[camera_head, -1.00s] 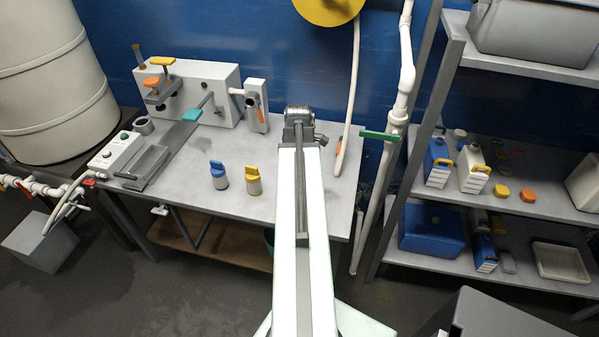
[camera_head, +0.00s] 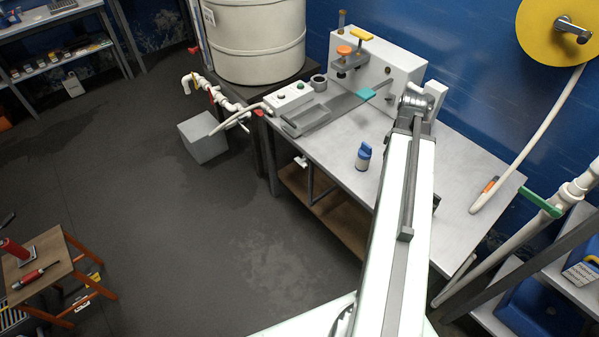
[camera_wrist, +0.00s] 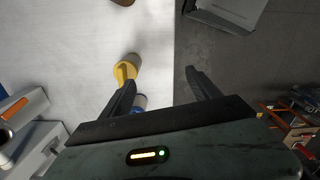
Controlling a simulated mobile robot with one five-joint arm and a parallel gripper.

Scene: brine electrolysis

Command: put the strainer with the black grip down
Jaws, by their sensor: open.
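I cannot make out a strainer with a black grip in any view. In the wrist view my gripper (camera_wrist: 160,78) is open, its two dark fingers apart with nothing between their tips. It is over the edge of the pale workbench (camera_head: 465,170). In the head view the fingers are hidden behind the end of my arm.
A blue-topped bottle (camera_head: 363,156) stands on the bench; a yellow-topped one (camera_wrist: 125,70) shows in the wrist view. A grey press (camera_head: 375,70) and control box (camera_head: 291,98) stand behind. A wooden stool (camera_head: 40,265) holds red-handled tools.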

